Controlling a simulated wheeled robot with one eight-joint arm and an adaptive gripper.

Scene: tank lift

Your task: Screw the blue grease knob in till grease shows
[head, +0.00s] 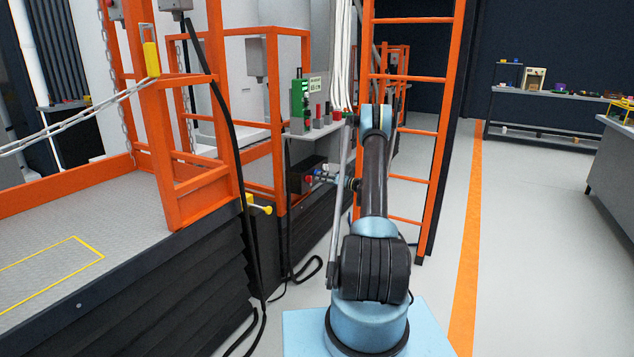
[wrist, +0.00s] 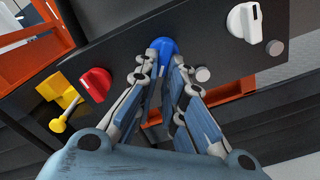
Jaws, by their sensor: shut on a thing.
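The blue grease knob (wrist: 163,46) sits on the dark panel at the top middle of the wrist view. My gripper (wrist: 165,62) is shut on it, with a finger on either side of the knob. The fingers hide part of the knob's sides. No grease can be made out around it. In the head view my gripper (head: 317,175) reaches left to the dark box under the grey shelf, and the knob is too small there to tell clearly.
Beside the knob on the panel are a red knob (wrist: 96,84) and a white knob (wrist: 245,22). A yellow handle (wrist: 58,124) sticks out at the left. An orange ladder (head: 432,130) stands close behind my arm. The floor at right (head: 540,230) is clear.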

